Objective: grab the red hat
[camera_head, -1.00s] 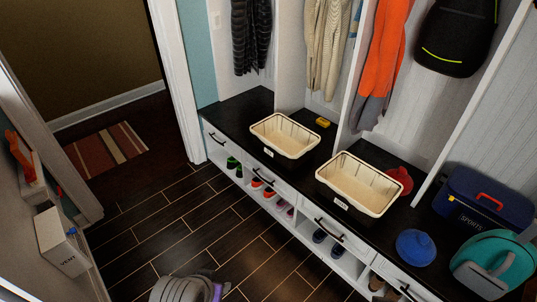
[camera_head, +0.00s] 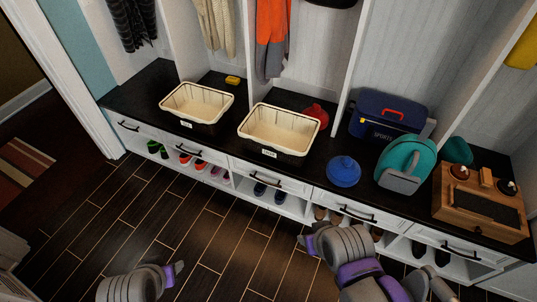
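The red hat (camera_head: 317,114) sits on the black bench top, behind the right end of the second cream basket. The basket hides part of it. My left gripper (camera_head: 178,272) is low over the floor at the bottom left, well short of the bench. My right gripper (camera_head: 304,239) is in front of the bench's lower cubbies, apart from the hat. Neither gripper is near the hat, and the finger openings are too small and angled to read.
Two cream baskets (camera_head: 165,102) (camera_head: 245,133) stand on the bench (camera_head: 128,97). A blue hat (camera_head: 343,171), a blue sports bag (camera_head: 386,115), a teal backpack (camera_head: 419,160) and a wooden box (camera_head: 447,202) are to the right. Shoes fill the cubbies below. Open wood floor lies in front.

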